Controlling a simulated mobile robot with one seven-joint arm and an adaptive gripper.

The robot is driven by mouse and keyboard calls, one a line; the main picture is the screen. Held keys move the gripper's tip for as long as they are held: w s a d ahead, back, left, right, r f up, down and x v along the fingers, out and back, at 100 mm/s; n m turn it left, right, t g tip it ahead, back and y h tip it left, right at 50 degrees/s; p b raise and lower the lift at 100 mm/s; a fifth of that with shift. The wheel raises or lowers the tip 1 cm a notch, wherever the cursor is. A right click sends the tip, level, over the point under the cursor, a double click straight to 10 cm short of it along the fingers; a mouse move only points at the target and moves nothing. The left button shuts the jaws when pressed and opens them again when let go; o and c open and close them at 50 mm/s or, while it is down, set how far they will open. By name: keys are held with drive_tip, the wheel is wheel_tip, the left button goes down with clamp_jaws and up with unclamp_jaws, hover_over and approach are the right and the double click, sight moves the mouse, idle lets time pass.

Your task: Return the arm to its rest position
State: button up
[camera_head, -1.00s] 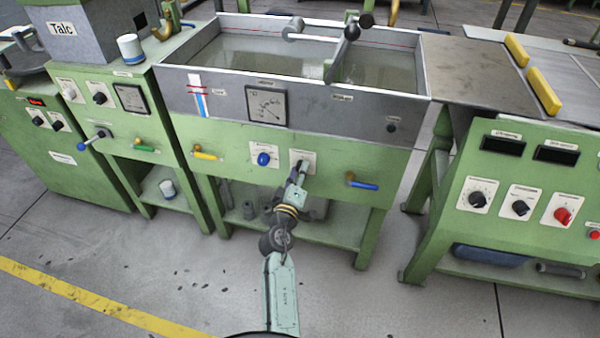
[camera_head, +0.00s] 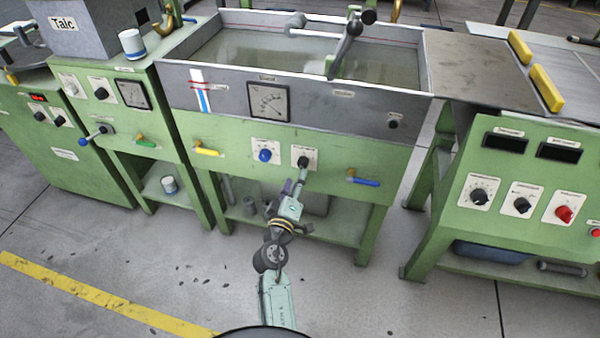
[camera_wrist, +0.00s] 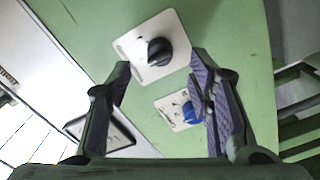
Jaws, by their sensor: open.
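My arm (camera_head: 278,290) reaches forward from the bottom of the head view towards the middle green machine. My gripper (camera_head: 297,182) is in front of that machine's panel, just below the black knob (camera_head: 304,162). In the wrist view my gripper (camera_wrist: 163,78) is open, its two purple-padded fingers spread with nothing between them. The black knob (camera_wrist: 158,52) shows beyond the fingertips on its white plate, apart from them. A blue knob (camera_wrist: 190,111) shows between the fingers, partly covered by the right finger.
The middle machine carries a water tank (camera_head: 290,100), a yellow lever (camera_head: 208,152) and a blue lever (camera_head: 362,181). A green control stand (camera_head: 510,185) is at right, a talc machine (camera_head: 110,90) at left. The grey floor (camera_head: 120,240) in front is clear.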

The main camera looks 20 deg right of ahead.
drive_tip(key=shift+v, duration=1.05)
